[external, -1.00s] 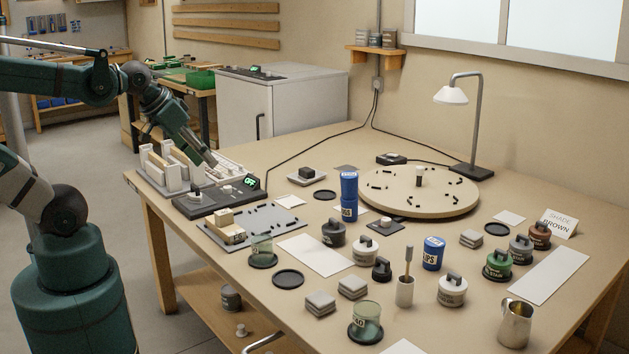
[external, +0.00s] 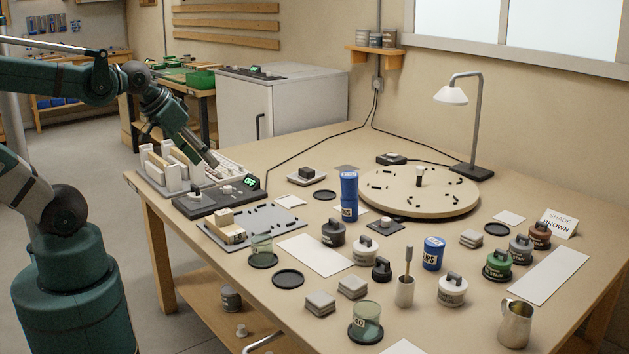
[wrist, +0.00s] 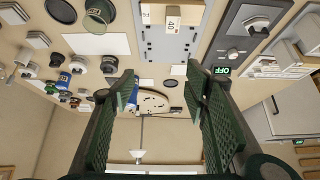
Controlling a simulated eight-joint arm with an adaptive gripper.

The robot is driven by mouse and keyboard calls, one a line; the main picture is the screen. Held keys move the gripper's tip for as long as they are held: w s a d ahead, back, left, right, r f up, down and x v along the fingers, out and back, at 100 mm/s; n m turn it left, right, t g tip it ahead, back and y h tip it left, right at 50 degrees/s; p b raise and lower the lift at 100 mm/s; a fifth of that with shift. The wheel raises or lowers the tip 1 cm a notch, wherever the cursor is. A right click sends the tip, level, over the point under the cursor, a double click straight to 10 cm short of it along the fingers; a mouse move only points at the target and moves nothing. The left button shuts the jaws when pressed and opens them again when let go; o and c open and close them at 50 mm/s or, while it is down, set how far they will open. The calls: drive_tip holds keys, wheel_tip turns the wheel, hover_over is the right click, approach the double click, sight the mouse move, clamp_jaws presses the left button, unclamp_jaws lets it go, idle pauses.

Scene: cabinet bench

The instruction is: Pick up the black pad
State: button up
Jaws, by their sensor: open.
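A small black block (external: 307,171), which may be the black pad, sits on a pale tile toward the back of the bench. I cannot tell for certain which is the pad. My gripper (external: 213,162) is above the rack and control box at the bench's left end, apart from these. In the wrist view my gripper (wrist: 161,82) has its two fingers apart with nothing between them. A black disc (wrist: 61,11) shows at its top left.
A rack with white uprights (external: 170,165) and a control box reading OFF (external: 222,193) stand below my arm. A grey board (external: 250,225), blue cans (external: 349,197), lidded pots (external: 453,290), a glass (external: 366,322) and a round turntable (external: 420,190) crowd the bench. The bench's back left is clear.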

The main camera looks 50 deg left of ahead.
drive_tip(key=shift+w+d+r, duration=0.1)
drive_tip(key=m+g+h+p, duration=0.4)
drive_tip(key=m+g+p, duration=0.3)
drive_tip(key=m, duration=1.1)
hover_over(381, 257)
drive_tip(key=a, duration=0.2)
wheel_tip(381, 257, down, 17)
drive_tip(key=shift+a, duration=0.1)
drive_tip(key=shift+x, duration=1.25)
